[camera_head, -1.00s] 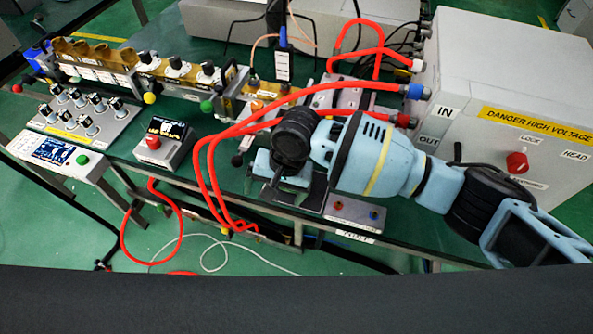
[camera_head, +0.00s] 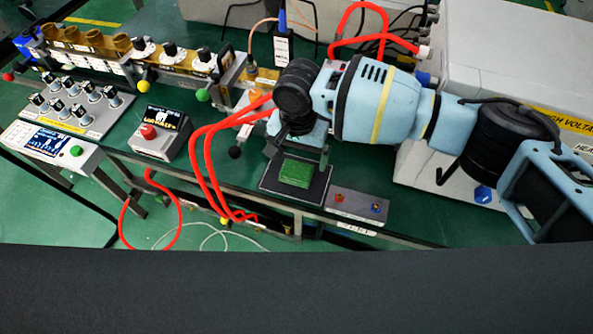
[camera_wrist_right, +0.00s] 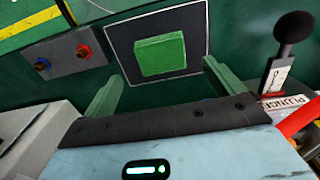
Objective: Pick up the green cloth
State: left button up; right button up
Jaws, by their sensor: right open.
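The green cloth (camera_head: 297,171) is a small, folded, square pad. It lies on a dark square mat with a pale border (camera_head: 313,194) near the front edge of the green bench. In the right wrist view the cloth (camera_wrist_right: 160,54) lies just beyond and between the fingertips. My right gripper (camera_wrist_right: 162,71) is open and empty, with its two green fingers spread wider than the cloth. In the head view the right arm comes in from the right, and its wrist hides part of the gripper, just behind the cloth. My left gripper is not in view.
A small grey box with two knobs (camera_head: 357,205) stands right of the mat. A black-knobbed plunger (camera_wrist_right: 294,30) stands on its other side. Red hoses (camera_head: 205,150) run close to the left. A large grey cabinet (camera_head: 500,50) stands behind the arm.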

aim_at(297, 169)
jog(key=shift+a+f+b, duration=0.1)
jog(key=shift+f+b, duration=0.2)
jog(key=shift+f, duration=2.2)
jog(key=c, duration=1)
